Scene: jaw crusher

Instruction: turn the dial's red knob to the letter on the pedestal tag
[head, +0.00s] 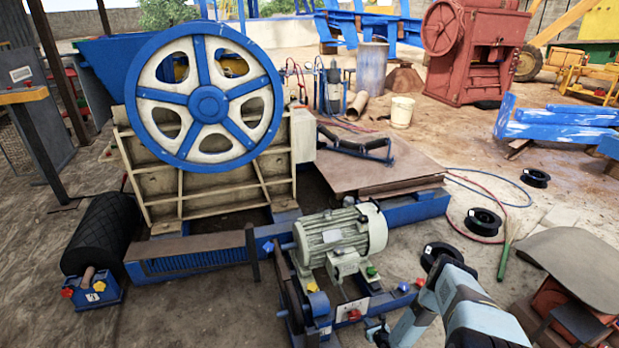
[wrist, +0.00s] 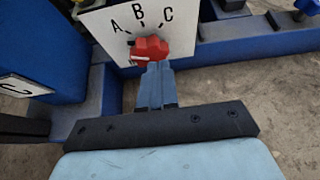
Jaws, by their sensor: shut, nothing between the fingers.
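The red knob (wrist: 151,48) sits on a white dial plate (wrist: 185,40) lettered A, B and C from left to right. Which letter the knob points to is unclear. My gripper (wrist: 155,68) is shut and empty, its tips overlapping the knob's lower edge; I cannot tell whether they touch. A white tag (wrist: 22,86) with a partly visible dark mark is on a blue block at the left, and I cannot read it surely. In the head view the knob (head: 355,314) sits below the grey motor, with my gripper (head: 378,334) just right of it.
The grey motor (head: 340,238) stands close behind the dial. The crusher's blue-and-white flywheel (head: 208,104) rises farther back. A blue rail (wrist: 270,42) runs right of the plate. Black spools (head: 483,221) and a hose lie on open ground to the right.

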